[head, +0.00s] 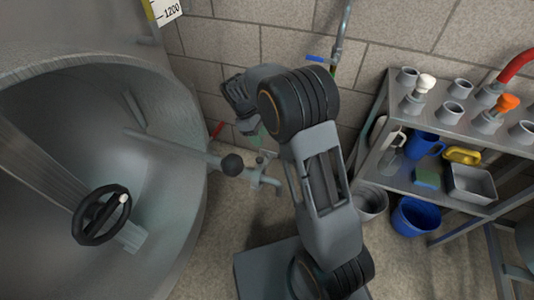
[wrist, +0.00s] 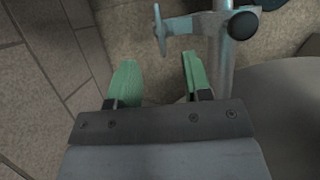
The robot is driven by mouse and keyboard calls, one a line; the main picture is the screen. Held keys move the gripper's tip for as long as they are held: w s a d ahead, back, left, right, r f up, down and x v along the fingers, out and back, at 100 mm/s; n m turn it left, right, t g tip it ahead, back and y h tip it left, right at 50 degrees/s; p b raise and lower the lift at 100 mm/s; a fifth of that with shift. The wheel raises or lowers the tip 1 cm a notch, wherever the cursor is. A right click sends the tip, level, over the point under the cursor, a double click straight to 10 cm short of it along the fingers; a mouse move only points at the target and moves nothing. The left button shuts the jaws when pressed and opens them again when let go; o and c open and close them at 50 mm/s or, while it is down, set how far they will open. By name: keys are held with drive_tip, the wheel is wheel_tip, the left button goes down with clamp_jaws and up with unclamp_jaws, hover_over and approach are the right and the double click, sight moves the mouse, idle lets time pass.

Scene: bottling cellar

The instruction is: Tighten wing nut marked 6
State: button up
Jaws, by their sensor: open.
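No wing nut with a readable 6 shows in either view. My gripper (wrist: 160,80) is open and empty in the wrist view, its two green fingertips apart with floor behind them. In the head view my gripper (head: 260,137) is partly hidden by my own arm, near the wall. A metal fitting with a small cross handle (wrist: 180,25) lies just beyond the fingertips, on a pipe (wrist: 222,60) right of the gap. It also shows in the head view (head: 262,177), below my gripper. A black ball knob (wrist: 243,25) is beside it, seen too in the head view (head: 232,164).
A large steel tank (head: 185,110) with an open round hatch fills the left; a black handwheel (head: 82,222) is in the opening. A shelf rack (head: 450,190) with cups, jug and tray stands right. A blue bucket (head: 412,217) is below.

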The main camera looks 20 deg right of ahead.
sight(267, 151)
drive_tip(key=b+x, duration=0.2)
drive_tip(key=x, duration=0.5)
drive_tip(key=shift+f, duration=0.2)
clamp_jaws()
